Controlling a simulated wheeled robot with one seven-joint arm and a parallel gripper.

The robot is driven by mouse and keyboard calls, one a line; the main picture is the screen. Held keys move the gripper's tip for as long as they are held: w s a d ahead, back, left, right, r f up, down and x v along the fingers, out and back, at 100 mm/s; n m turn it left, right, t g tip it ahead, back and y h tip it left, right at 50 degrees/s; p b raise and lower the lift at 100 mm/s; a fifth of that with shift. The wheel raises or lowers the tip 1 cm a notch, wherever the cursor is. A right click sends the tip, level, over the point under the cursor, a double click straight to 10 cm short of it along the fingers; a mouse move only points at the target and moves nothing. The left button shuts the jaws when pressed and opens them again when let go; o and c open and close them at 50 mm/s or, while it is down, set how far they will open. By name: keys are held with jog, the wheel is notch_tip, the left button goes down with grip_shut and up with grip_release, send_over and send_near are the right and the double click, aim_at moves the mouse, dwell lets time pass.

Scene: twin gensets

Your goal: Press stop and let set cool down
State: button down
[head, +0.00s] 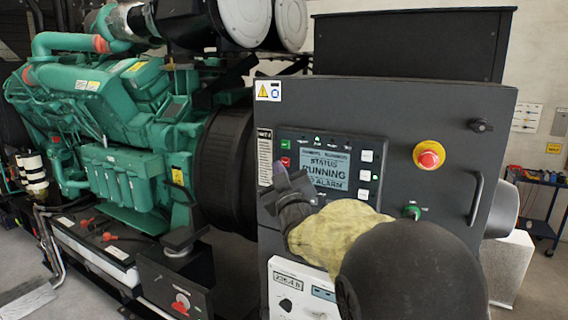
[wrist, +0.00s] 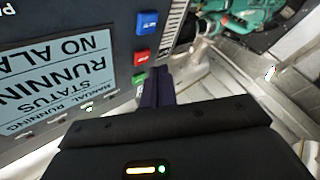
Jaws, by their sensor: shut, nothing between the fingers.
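The dark control panel (head: 330,165) carries a lit display (head: 325,172) reading STATUS RUNNING, with an alarm line partly covered by my gripper. Left of the display are a green button (head: 285,144) and a red button (head: 285,161). The wrist view shows the panel upside down, with the red button (wrist: 141,56) between a blue button (wrist: 147,22) and a green one (wrist: 138,79). My gripper (head: 281,172) is shut and empty, its tips just below the red button in the head view. In the wrist view its fingertips (wrist: 159,72) appear beside the red button; contact cannot be told.
A red emergency knob (head: 429,156) on a yellow base sits right of the display. A green knob (head: 412,212) is lower right. The teal engine (head: 110,130) stands to the left. A lower meter panel (head: 298,290) is partly hidden by my arm.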

jog(key=shift+w+d, duration=0.1)
jog(key=shift+d, duration=0.05)
jog(key=shift+w+d+b, duration=0.15)
jog(key=shift+w+b, duration=0.1)
jog(key=shift+b, duration=0.15)
jog(key=shift+w+d, duration=0.25)
jog(key=shift+w, duration=0.15)
dwell(1.0)
jog(key=shift+s+a+b, duration=0.1)
jog(key=shift+b, duration=0.25)
jog(key=shift+s+a+b, duration=0.45)
jog(key=shift+s+b, duration=0.15)
jog(key=shift+s, duration=0.1)
jog(key=s+a, duration=0.1)
jog(key=s+a+b, duration=0.1)
jog(key=s, duration=0.1)
jog(key=s+a+b, duration=0.1)
jog(key=s, duration=0.1)
jog(key=shift+a, duration=0.15)
